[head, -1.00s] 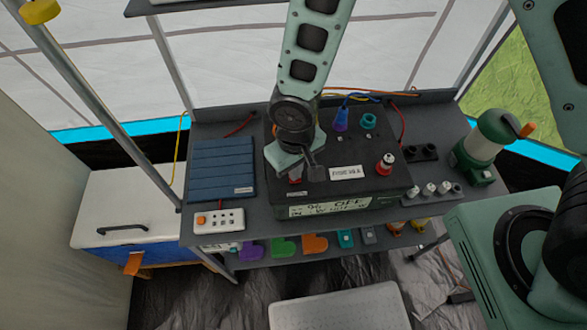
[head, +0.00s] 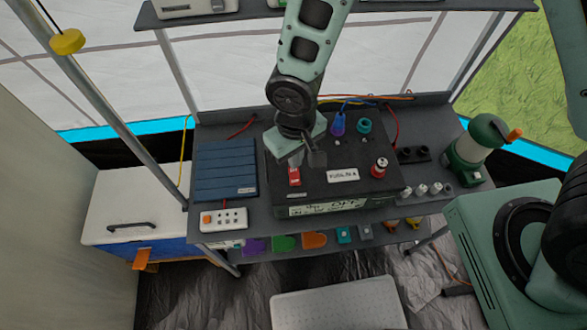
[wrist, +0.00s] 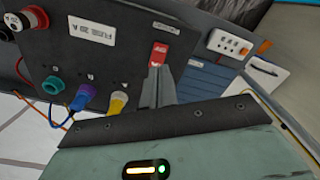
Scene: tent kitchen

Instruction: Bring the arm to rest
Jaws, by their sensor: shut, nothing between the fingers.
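My gripper (head: 312,160) is above the left part of the black power box (head: 345,192) in the head view, its fingers together and empty. In the wrist view my gripper (wrist: 160,88) points at the box face, with its fingertips close to the red switch (wrist: 160,54).
A blue panel (head: 225,168) and a white power strip (head: 223,219) lie left of the box. Blue and yellow plugs (wrist: 85,97) with cables sit near my gripper. An upper shelf (head: 200,18) crosses behind the arm.

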